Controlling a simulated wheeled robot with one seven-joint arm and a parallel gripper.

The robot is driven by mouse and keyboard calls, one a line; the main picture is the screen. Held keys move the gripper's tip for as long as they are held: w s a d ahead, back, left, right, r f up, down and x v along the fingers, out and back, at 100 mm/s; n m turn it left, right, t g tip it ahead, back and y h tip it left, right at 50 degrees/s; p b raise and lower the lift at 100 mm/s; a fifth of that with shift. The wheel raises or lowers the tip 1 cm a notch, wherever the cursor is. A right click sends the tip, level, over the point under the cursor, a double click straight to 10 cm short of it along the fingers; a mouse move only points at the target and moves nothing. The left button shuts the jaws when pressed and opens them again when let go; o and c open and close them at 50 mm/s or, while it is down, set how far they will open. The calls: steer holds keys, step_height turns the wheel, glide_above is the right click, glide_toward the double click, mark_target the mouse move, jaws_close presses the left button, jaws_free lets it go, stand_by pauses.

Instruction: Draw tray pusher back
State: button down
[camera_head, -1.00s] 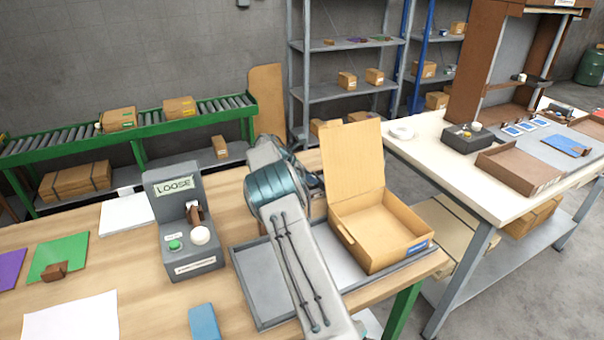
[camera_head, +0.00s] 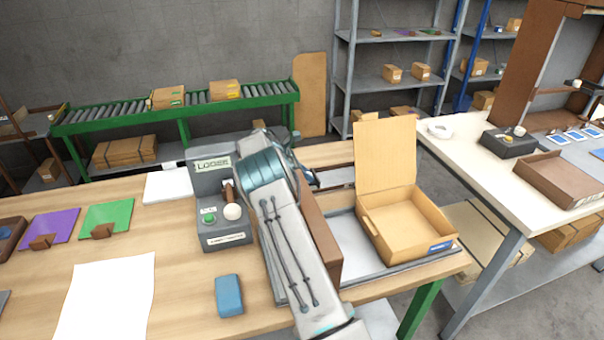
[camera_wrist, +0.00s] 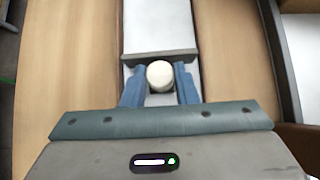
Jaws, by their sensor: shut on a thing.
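In the wrist view my gripper (camera_wrist: 160,82) has its blue fingers on either side of a round white knob (camera_wrist: 159,74), shut on it. The knob stands at a dark crossbar on a pale grey rail (camera_wrist: 157,25). In the head view my arm hides the knob and most of the gripper. The rail (camera_head: 335,176) shows just behind the grey tray (camera_head: 352,238). A brown upright panel (camera_head: 322,240), seemingly the pusher, stands in the tray beside my arm, left of an open cardboard box (camera_head: 405,222). My arm hides the tray's left part.
A blue block (camera_head: 229,295) and a white sheet (camera_head: 107,300) lie on the wooden table. A white-topped table (camera_head: 490,165) stands at the right.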

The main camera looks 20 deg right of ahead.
steer(key=c, duration=1.1)
jaws_free()
steer(key=shift+a, duration=0.1)
steer(key=shift+c, duration=0.2)
steer(key=shift+r, duration=0.2)
step_height(320, 180, up, 4)
steer(key=shift+b, duration=0.35)
steer(key=s+d+r+b, duration=0.1)
steer(key=s+d+r, duration=0.5)
steer(key=s+d, duration=0.2)
steer(key=shift+s+r, duration=0.3)
steer(key=shift+a, duration=0.1)
